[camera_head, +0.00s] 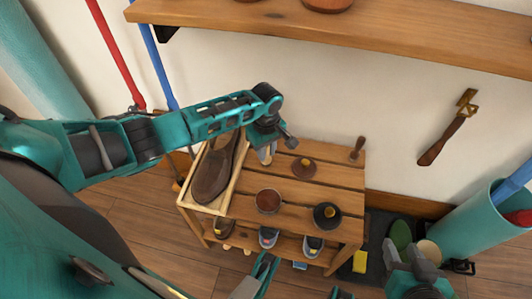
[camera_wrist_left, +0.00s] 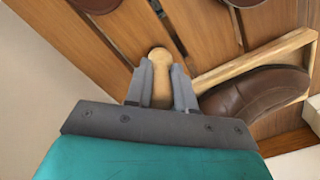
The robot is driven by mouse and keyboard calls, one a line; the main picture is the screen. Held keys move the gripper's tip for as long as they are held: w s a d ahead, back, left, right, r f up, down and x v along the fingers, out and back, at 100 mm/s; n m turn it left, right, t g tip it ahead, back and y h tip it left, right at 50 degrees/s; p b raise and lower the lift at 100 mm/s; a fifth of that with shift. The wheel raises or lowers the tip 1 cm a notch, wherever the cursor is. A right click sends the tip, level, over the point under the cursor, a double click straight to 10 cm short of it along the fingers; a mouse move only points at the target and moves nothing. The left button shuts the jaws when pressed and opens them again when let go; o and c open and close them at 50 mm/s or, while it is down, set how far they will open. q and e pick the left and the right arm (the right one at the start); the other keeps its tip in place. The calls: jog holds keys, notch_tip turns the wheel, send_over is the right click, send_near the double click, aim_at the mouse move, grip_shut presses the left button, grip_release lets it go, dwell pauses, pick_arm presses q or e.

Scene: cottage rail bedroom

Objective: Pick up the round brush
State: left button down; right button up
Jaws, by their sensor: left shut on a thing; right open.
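My left gripper (camera_head: 266,148) reaches over the back of a slatted wooden bench. In the left wrist view the fingers (camera_wrist_left: 161,92) are shut on a pale wooden piece with a rounded knob end, which I take for the round brush (camera_wrist_left: 160,58). Its bristles cannot be made out. In the head view only a small pale part of the round brush (camera_head: 265,156) shows below the gripper. My right gripper (camera_head: 412,256) is at the lower right, open, away from the bench, near a green oval thing and a tan round thing.
The bench (camera_head: 343,180) carries a wooden tray (camera_head: 237,176) with a brown shoe (camera_head: 213,172), a brown tin (camera_head: 268,200), a dark tin (camera_head: 327,215) and a brown knobbed disc (camera_head: 304,168). Several shoes sit on the lower shelf. A wall shelf (camera_head: 400,42) hangs above.

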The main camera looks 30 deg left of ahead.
pick_arm(q)
notch_tip(320, 180, up, 10)
jog(key=p, duration=0.4)
jog(key=shift+p, duration=0.4)
